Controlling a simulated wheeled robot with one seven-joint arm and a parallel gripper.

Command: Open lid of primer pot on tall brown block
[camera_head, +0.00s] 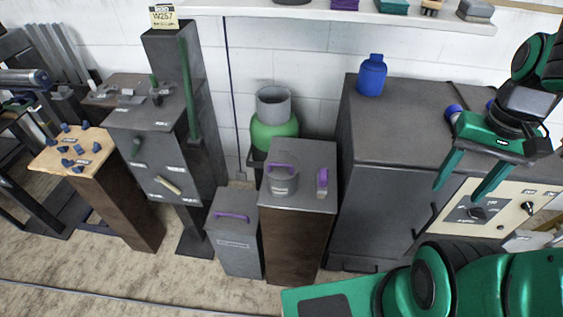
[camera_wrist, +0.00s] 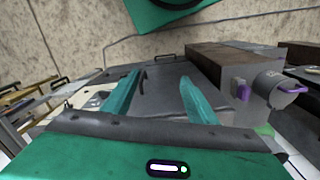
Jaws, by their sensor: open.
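The primer pot (camera_head: 283,184) is a grey cylinder standing upright on the grey top of the tall brown block (camera_head: 296,238). A purple handle (camera_head: 281,167) arches over its lid, which looks shut. In the wrist view the pot (camera_wrist: 272,88) appears at the right, turned sideways, with its purple handle at the outer end. My gripper (camera_head: 458,194) is open and empty, with green fingers pointing down, well to the right of the pot, in front of the cabinet. Its fingers also show in the wrist view (camera_wrist: 160,78), with nothing between them.
A small grey piece with a purple part (camera_head: 322,183) stands right of the pot on the same block. A grey bin (camera_head: 235,250) with a purple handle stands left of the block.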

